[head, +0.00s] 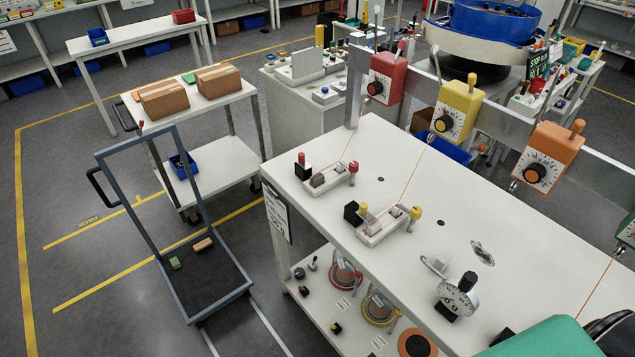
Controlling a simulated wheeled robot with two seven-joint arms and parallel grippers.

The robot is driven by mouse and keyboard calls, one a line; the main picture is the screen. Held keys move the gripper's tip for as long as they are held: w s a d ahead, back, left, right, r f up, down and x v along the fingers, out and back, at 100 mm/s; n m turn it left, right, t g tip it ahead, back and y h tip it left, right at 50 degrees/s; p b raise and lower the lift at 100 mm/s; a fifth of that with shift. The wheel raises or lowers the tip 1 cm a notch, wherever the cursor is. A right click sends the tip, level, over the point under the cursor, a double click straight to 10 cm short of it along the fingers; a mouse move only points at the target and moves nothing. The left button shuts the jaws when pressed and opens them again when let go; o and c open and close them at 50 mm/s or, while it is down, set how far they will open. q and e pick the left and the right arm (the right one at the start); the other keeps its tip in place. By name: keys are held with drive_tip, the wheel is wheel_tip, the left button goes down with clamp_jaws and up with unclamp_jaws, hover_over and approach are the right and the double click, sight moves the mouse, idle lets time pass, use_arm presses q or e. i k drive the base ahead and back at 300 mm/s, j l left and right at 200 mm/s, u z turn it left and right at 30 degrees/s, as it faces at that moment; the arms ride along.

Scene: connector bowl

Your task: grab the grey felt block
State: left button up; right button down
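Small grey blocks that look like felt sit in two white holders on the white bench. One dark grey block (320,181) lies in the holder with the red knob (329,178). Two paler grey blocks lie in the holder with the yellow knob (384,226), one toward its back right (395,211) and one toward its front left (375,228). I cannot tell which of these the task names. Neither of my grippers shows in the head view.
Red (389,75), yellow (457,111) and orange (548,156) dial boxes hang on a rail above the bench (330,222), with thin wires running down. A dial gauge (457,297) stands at the front. A large green shape (545,338) covers the near right corner. A cart frame (170,245) stands left.

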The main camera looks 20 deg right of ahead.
sight(319, 180)
drive_tip(key=i+j, duration=0.15)
drive_tip(key=i, duration=0.15)
drive_tip(key=i+j+z, duration=0.2)
drive_tip(key=i+z, duration=0.15)
drive_tip(key=i+j+z, duration=0.25)
drive_tip(key=z, duration=0.15)
drive_tip(key=i, duration=0.05)
